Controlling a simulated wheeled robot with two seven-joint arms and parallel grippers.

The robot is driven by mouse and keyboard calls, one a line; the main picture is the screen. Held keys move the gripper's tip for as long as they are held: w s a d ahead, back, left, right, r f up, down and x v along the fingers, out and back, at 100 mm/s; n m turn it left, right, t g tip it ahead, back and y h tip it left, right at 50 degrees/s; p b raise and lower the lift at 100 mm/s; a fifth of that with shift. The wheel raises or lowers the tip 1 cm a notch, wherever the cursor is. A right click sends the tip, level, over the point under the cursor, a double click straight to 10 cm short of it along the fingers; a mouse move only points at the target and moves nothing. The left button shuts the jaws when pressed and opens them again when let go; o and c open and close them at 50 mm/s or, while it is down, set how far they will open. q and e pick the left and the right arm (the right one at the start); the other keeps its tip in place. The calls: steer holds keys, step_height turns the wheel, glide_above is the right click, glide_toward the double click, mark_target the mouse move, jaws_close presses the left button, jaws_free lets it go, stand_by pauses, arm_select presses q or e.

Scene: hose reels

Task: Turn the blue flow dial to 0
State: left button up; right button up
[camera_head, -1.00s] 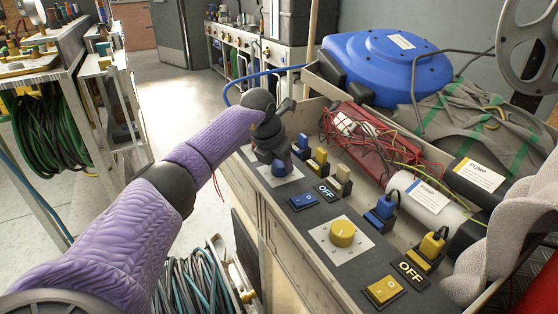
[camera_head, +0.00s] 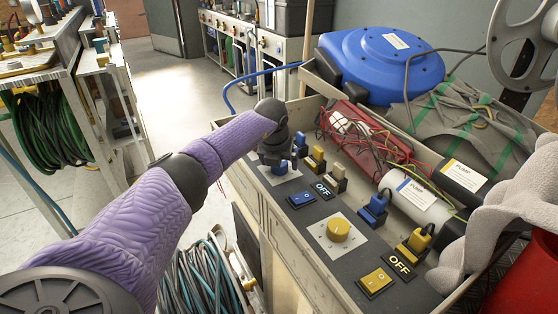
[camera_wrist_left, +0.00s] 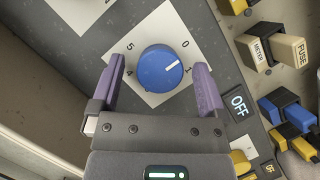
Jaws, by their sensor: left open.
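The blue flow dial (camera_wrist_left: 160,68) sits on a white plate (camera_wrist_left: 147,27) with printed numbers. Its white mark points right and slightly up, between 0 and 1, nearer 1. My left gripper (camera_wrist_left: 158,66) is open, with one purple finger on each side of the dial; small gaps show between the fingers and the dial. In the head view my left gripper (camera_head: 277,156) is over the panel's far end, hiding most of the dial; a blue bit (camera_head: 281,168) and part of the plate show below it. My right gripper is not in view.
Nearer on the panel are a blue switch (camera_head: 301,199), a yellow dial (camera_head: 338,230) and a yellow switch (camera_head: 376,281). Several plugs (camera_head: 375,207) line the trough to the right. A blue hose reel (camera_head: 380,65) stands behind. Coiled hoses (camera_head: 200,280) lie below left.

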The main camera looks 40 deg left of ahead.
mark_target(275, 180)
arm_select(q)
steer(key=shift+r, duration=0.1)
steer(key=p+v, duration=0.6)
steer(key=v, duration=0.3)
steer(key=shift+r, duration=0.3)
steer(key=shift+s+d, duration=0.1)
